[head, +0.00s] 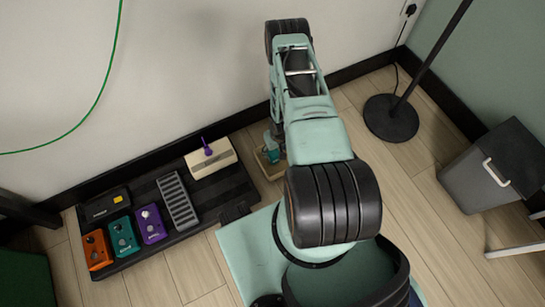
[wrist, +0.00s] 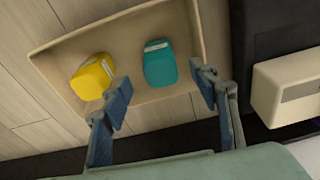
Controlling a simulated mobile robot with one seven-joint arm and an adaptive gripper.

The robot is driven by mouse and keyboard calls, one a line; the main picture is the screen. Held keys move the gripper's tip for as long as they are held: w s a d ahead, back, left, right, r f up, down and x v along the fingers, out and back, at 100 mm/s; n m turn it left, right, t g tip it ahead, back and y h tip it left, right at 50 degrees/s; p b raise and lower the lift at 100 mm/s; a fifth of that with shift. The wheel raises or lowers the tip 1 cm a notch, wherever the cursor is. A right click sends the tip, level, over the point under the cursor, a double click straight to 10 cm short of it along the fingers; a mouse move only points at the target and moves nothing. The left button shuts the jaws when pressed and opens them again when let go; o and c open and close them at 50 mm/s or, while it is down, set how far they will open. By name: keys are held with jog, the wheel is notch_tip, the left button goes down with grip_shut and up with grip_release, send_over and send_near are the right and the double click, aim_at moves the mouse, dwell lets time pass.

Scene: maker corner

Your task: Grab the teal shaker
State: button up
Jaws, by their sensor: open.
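The teal shaker (wrist: 159,64) is a small rounded block with a pale label on its near-top side. It sits in a shallow wooden tray (wrist: 120,27) in the wrist view, beside a yellow shaker (wrist: 92,76). My gripper (wrist: 163,91) is open and empty, with one blue-grey finger at each side. In the picture the teal shaker lies between and just beyond the fingertips, nearer the right one; the left tip overlaps the yellow shaker's edge. In the head view my arm hides most of the tray (head: 264,167), and I cannot clearly make out the shakers there.
A black pedalboard (head: 207,208) with several coloured pedals and a cream box (head: 211,158) stands left of the tray, close by. The wall and black skirting (head: 95,185) run behind. A lamp base (head: 391,118) and grey bin (head: 480,175) are to the right.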

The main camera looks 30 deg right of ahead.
aim_at(274, 155)
jog(key=f+b, duration=0.1)
jog(key=f, duration=0.1)
jog(key=w+f+b, duration=0.1)
jog(key=f, duration=0.2)
jog(key=f+b, duration=0.1)
jog(key=f, duration=0.1)
jog(key=shift+w+f+b, duration=0.15)
jog(key=shift+f+b, duration=0.15)
jog(key=shift+f, duration=0.1)
jog(key=c, duration=1.3)
jog(key=shift+r, duration=0.15)
